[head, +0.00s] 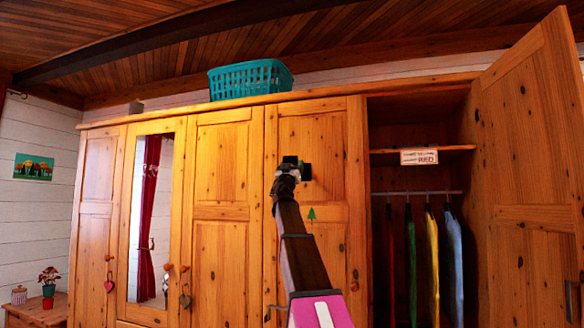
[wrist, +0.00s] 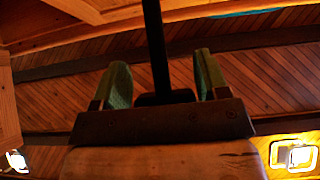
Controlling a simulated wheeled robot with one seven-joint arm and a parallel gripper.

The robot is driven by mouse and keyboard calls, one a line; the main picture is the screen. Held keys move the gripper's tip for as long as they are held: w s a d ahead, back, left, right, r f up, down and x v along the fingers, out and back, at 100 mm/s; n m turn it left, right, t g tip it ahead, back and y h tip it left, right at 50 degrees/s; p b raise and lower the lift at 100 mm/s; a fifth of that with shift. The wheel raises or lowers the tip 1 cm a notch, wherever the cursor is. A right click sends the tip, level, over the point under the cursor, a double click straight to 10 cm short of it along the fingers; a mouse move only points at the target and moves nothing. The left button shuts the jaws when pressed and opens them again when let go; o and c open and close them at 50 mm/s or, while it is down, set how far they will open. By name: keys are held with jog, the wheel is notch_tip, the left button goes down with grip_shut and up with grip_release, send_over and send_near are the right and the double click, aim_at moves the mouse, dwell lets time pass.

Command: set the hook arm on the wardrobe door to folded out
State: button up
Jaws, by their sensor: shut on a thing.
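My gripper (head: 289,167) is raised against the upper panel of the wardrobe door (head: 325,140) with the green tree mark. A small black piece (head: 307,172) shows beside the gripper, at the door. In the wrist view a dark narrow bar (wrist: 155,35) runs up between the two green finger pads of my gripper (wrist: 163,78), and the jaws are shut on it. I take the bar to be the hook arm. Its hinge and how far it is turned are hard to tell; my gripper hides part of it in the head view.
The right wardrobe door (head: 528,160) stands wide open, showing hanging clothes (head: 432,262) and a shelf with a sign (head: 419,157). A teal basket (head: 250,79) sits on top. A mirror door (head: 150,220) is at the left. A low chest (head: 38,312) with a plant stands far left.

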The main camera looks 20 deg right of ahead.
jog(key=o, duration=1.3)
jog(key=shift+w, duration=0.1)
jog(key=shift+f, duration=0.1)
jog(key=v, duration=1)
jog(key=shift+s+a+f, duration=0.15)
jog(key=shift+s+f, duration=0.1)
jog(key=shift+f, duration=0.05)
